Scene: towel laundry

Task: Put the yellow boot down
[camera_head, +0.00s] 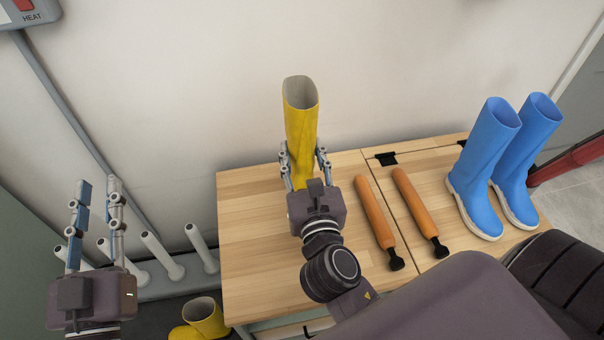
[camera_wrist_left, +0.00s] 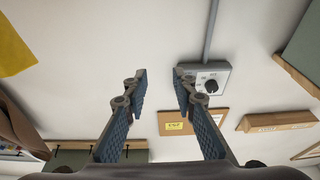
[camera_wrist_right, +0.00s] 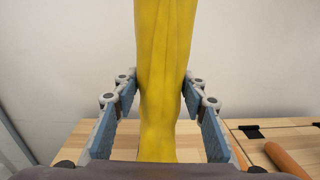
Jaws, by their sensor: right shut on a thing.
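A yellow boot (camera_head: 301,120) stands upright at the wooden bench (camera_head: 245,215), with its open top up. My right gripper (camera_head: 302,156) is shut on the boot's lower shaft, one finger on each side. The right wrist view shows the boot (camera_wrist_right: 165,70) between the fingers (camera_wrist_right: 160,95). Its foot is mostly hidden, so I cannot tell whether the sole touches the bench. My left gripper (camera_head: 98,185) is open and empty at the left, apart from the bench. Its spread fingers also show in the left wrist view (camera_wrist_left: 160,85).
A second yellow boot (camera_head: 206,316) is low beside the bench's front left. Two orange-handled tools (camera_head: 377,212) lie right of my right gripper. Blue boots (camera_head: 485,165) stand at the bench's right. A rack with white pegs (camera_head: 160,255) is at the left. Bare bench lies left of the held boot.

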